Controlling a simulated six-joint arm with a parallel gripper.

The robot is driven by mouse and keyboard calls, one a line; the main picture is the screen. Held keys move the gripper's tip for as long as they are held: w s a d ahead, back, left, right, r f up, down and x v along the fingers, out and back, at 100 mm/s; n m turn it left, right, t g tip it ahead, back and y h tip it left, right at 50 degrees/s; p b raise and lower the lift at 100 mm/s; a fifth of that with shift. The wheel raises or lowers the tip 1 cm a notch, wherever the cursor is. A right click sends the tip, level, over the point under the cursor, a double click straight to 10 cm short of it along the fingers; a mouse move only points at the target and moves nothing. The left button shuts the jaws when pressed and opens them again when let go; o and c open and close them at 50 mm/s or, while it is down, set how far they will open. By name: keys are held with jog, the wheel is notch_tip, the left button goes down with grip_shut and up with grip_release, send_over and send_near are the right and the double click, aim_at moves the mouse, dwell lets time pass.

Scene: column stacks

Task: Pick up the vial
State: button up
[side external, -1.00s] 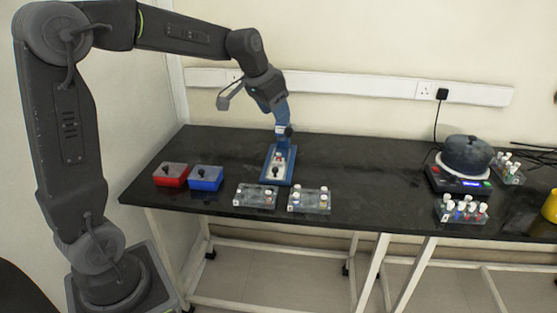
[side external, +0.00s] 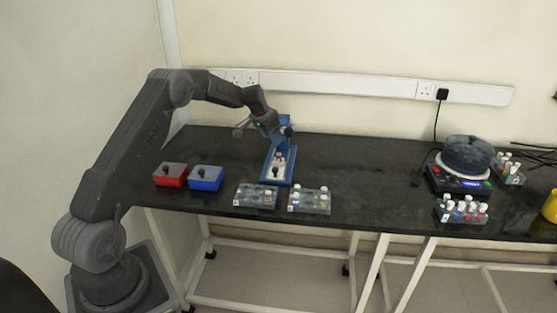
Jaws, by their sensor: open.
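Several small vials with white or coloured caps are in view, and I cannot tell which one the task means. One small vial (side external: 279,156) with a reddish and white look seems to be on the blue stand (side external: 291,170). Two clear racks at the front hold vials, the left rack (side external: 250,200) and the middle rack (side external: 306,205). A third rack (side external: 461,216) on the right holds several vials. My gripper (side external: 277,135) is open, in front of the stand's upright and a little above its base. Its fingertips are small and blend with the stand.
A red box (side external: 170,181) and a blue box (side external: 205,184) stand at the left front of the black table (side external: 360,180). A dark round device (side external: 466,155) sits on a scale-like base at right, with another rack (side external: 510,171) behind. The middle right is clear.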

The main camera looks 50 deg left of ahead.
aim_at(279, 154)
jog(key=x, duration=0.2)
jog(key=shift+w+f, duration=0.15)
jog(key=shift+f, duration=0.15)
jog(key=shift+s+d+x, duration=0.1)
jog(key=shift+s+x, duration=0.05)
jog(key=shift+x, duration=1.15)
jog(key=shift+s+d+x, duration=0.1)
jog(key=shift+s+x, duration=0.05)
jog(key=shift+x, duration=1.2)
jog(key=shift+c, duration=0.4)
grip_shut()
